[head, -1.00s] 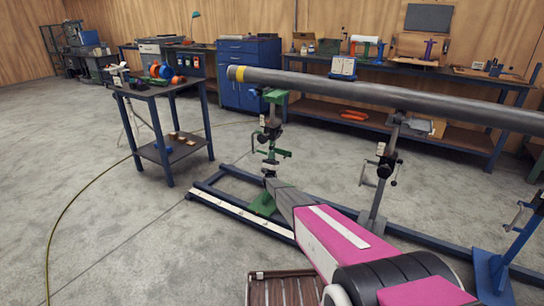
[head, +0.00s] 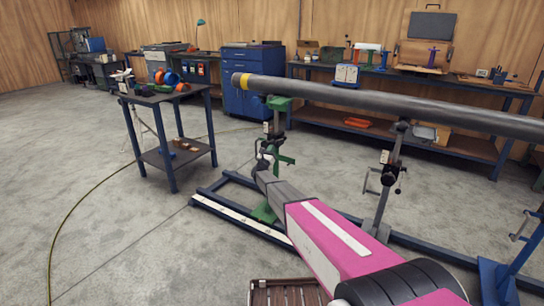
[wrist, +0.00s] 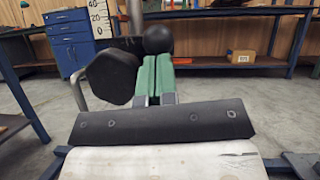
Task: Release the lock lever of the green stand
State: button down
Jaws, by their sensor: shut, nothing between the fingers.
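The green stand (head: 279,103) holds up the left end of the grey pipe (head: 400,107) in the head view. Its green foot (head: 264,214) shows beside my arm. My gripper (head: 264,158) is at the stand's post, below the pipe; its fingers are too small to make out there. In the wrist view my gripper (wrist: 158,70) appears shut, with two green strips side by side. A black ball (wrist: 158,40) lies just beyond the tips, and a dark faceted knob (wrist: 110,78) is close on the left. I cannot tell whether the fingers touch either. The lever's full shape is hidden.
A second stand (head: 388,175) supports the pipe further right. A blue floor rail (head: 225,212) runs under the stands. A small table (head: 165,100) with tools stands at the left, and a blue cabinet (head: 245,100) behind. Open floor lies at the left.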

aim_at(272, 142)
jog(key=r+g, duration=0.1)
jog(key=r+g+y, duration=0.1)
jog(key=r, duration=0.1)
jog(key=shift+w+d+r, duration=0.1)
jog(key=shift+w+r, duration=0.1)
jog(key=shift+r, duration=0.1)
jog(key=shift+w+d+r, duration=0.15)
jog(key=shift+w+r, duration=0.05)
jog(key=shift+r, duration=0.7)
